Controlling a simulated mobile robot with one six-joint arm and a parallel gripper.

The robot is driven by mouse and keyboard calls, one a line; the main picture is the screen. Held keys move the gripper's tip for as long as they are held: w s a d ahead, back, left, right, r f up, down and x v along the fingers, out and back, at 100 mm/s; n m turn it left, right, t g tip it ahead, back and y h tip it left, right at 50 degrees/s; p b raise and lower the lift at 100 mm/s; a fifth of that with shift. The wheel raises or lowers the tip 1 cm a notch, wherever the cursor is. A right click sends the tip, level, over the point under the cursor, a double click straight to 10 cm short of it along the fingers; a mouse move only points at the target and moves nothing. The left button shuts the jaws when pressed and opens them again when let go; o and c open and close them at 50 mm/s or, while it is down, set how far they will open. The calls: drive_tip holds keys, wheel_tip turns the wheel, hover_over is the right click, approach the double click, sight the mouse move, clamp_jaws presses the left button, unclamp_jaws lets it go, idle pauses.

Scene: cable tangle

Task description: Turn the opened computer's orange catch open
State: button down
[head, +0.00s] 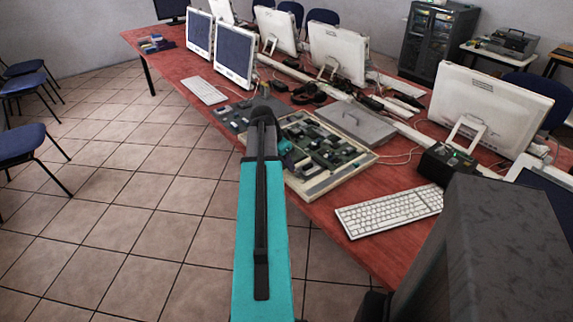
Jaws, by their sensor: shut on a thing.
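The opened computer (338,180) lies flat on the red table, its green boards and pale rim showing. My teal arm reaches forward over its left side. My gripper (296,163) is small and dark, low among the boards past the teal wrist; its fingers are hard to make out. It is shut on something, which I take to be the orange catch. No orange shows, so the catch's angle cannot be told.
A grey panel (350,122) lies behind the computer. A white keyboard (388,211) lies to the right, near a black box (446,163). Monitors (490,108) and loose cables (308,93) line the table's back.

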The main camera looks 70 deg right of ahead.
drive_tip(key=shift+d+m, duration=0.15)
drive_tip(key=shift+m, duration=0.15)
drive_tip(key=m, duration=0.2)
drive_tip(key=m+g, duration=0.1)
drive_tip(key=shift+w+d+m+y+b, duration=0.15)
drive_tip(key=shift+d+m+y+b, duration=0.15)
drive_tip(key=shift+d+m+y, duration=0.1)
drive_tip(key=m+y, duration=0.1)
drive_tip(key=m, duration=0.1)
drive_tip(key=m+g, duration=0.1)
drive_tip(key=m, duration=0.1)
drive_tip(key=shift+d+m+y+b, duration=0.2)
drive_tip(key=shift+m+y+b, duration=0.1)
drive_tip(key=shift+y, duration=0.1)
drive_tip(key=m+y, duration=0.2)
drive_tip(key=m, duration=0.3)
drive_tip(key=shift+d, duration=0.15)
drive_tip(key=m+y, duration=0.1)
drive_tip(key=m, duration=0.2)
drive_tip(key=shift+m, duration=0.3)
drive_tip(key=shift+t+y, duration=0.3)
drive_tip(key=shift+f+m, duration=0.1)
drive_tip(key=shift+m, duration=0.2)
drive_tip(key=c, duration=1.6)
unclamp_jaws()
drive_tip(key=shift+o, duration=0.2)
